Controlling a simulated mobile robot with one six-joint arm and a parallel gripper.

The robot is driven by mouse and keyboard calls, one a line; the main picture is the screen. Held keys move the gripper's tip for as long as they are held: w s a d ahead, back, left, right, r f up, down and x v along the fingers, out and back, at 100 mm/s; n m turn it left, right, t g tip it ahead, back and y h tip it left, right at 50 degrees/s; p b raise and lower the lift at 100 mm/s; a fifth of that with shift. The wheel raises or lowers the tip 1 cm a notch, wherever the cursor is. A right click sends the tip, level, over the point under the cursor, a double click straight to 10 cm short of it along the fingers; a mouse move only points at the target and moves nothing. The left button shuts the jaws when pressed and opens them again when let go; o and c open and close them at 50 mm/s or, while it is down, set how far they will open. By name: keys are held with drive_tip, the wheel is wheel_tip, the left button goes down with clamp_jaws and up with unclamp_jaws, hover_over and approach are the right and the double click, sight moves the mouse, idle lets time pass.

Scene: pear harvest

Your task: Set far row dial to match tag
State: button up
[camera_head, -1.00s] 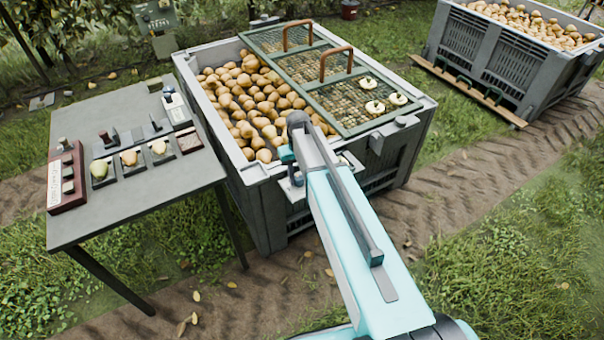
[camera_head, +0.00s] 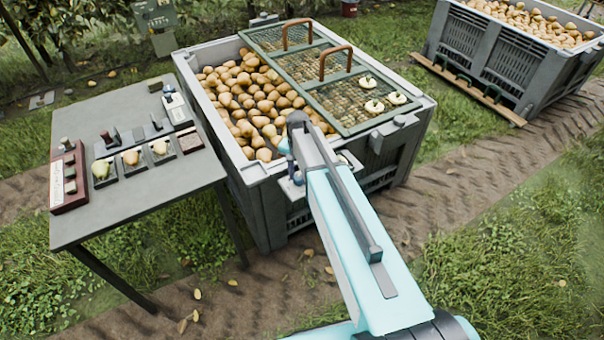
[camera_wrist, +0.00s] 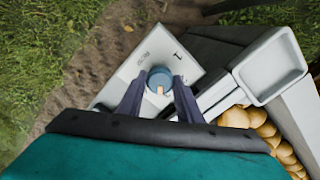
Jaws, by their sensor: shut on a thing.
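In the wrist view, a round blue dial (camera_wrist: 160,74) with a pale pointer sits on a white plate (camera_wrist: 128,72). Dark marks show on the plate near the dial, too small to read surely. My gripper (camera_wrist: 159,92) has its two dark fingers on either side of the dial, shut on it. The pointer lies toward the gripper, at the lower side of the dial. In the head view my arm hides most of the gripper and dial, at the near edge of the pear bin (camera_head: 262,175). I cannot make out which thing is the tag.
A grey tray (camera_wrist: 272,66) is beside the plate in the wrist view. A green mesh lid (camera_head: 318,72) with brown handles covers part of the bin. A grey table (camera_head: 140,205) with sample pears stands left. A second pear bin (camera_head: 500,65) is at the back right. A green box (camera_head: 156,16) stands back left.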

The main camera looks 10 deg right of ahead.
sight(298, 176)
drive_tip(key=shift+w+a+r, duration=0.1)
drive_tip(key=shift+w+a, duration=0.05)
drive_tip(key=shift+w, duration=0.1)
drive_tip(key=o, duration=1)
drive_tip(key=shift+o, duration=0.2)
drive_tip(key=shift+s, duration=0.1)
drive_tip(key=shift+s+r, duration=0.15)
drive_tip(key=shift+r, duration=0.65)
wheel_tip(298, 176, up, 12)
drive_tip(key=shift+b, duration=0.4)
